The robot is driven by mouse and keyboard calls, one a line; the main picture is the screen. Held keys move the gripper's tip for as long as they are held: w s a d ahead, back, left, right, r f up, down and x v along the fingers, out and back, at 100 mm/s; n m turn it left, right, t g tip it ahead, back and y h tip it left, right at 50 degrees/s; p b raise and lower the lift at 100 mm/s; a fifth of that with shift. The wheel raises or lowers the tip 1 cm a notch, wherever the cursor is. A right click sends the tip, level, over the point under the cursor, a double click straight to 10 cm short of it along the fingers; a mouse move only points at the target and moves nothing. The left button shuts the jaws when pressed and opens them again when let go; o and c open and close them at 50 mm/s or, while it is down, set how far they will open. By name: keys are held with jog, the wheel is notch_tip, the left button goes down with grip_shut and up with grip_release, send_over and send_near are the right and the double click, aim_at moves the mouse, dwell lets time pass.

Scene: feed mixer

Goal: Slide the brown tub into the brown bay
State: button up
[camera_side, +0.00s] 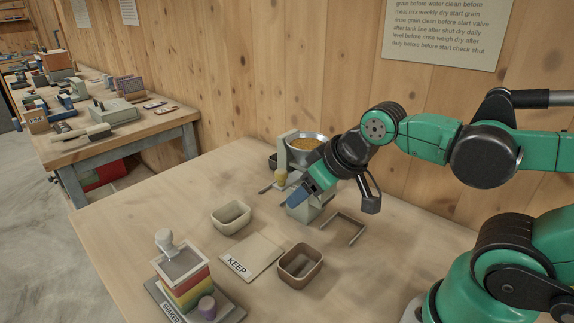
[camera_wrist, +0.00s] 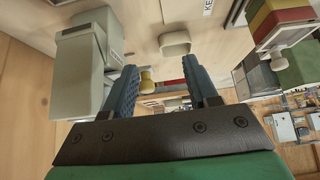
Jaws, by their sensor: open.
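The brown tub (camera_side: 300,266) stands upright and looks empty on the near part of the table in the side view, right of the KEEP mat. A low brown three-sided frame (camera_side: 358,230), which looks like the brown bay, lies farther back and to the right, with nothing in it. My gripper (camera_side: 312,188) is above the table by the feed mixer, behind and apart from the tub. Its blue fingers also show in the wrist view (camera_wrist: 160,68), spread with nothing held between them. I cannot make out the brown tub in the wrist view.
A cream tub (camera_side: 231,217), the KEEP mat (camera_side: 252,257) and a striped shaker stack (camera_side: 183,285) are to the left.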

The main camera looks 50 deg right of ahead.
aim_at(281, 291)
jog(key=shift+c, duration=1.1)
jog(key=shift+a+n, duration=0.25)
jog(key=shift+n, duration=0.05)
jog(key=c, duration=0.3)
jog(key=a+n+g, duration=0.1)
jog(key=n, duration=0.1)
jog(key=a+n+g, duration=0.1)
jog(key=a+n, duration=0.1)
jog(key=n, duration=0.1)
jog(key=a+f+n+g, duration=0.1)
jog(key=a+n, duration=0.1)
jog(key=n, duration=0.1)
jog(key=shift+w+a+y, duration=0.15)
jog(key=shift+y, duration=0.25)
grip_shut()
jog(key=s+a+f+n+g, duration=0.1)
jog(key=a+f+n+g, duration=0.1)
jog(key=a+n+g, duration=0.5)
jog(key=f+t, duration=0.1)
jog(key=f, duration=0.2)
jog(key=f+n+t, duration=0.1)
jog(key=f, duration=0.2)
jog(key=d+f+n, duration=0.1)
jog(key=f, duration=0.3)
jog(key=shift+s+t+h, duration=0.15)
jog(key=shift+t+h, duration=0.25)
jog(key=d, duration=0.3)
jog(key=shift+r, duration=0.1)
jog(key=shift+d, duration=0.6)
jog(key=shift+d, duration=0.1)
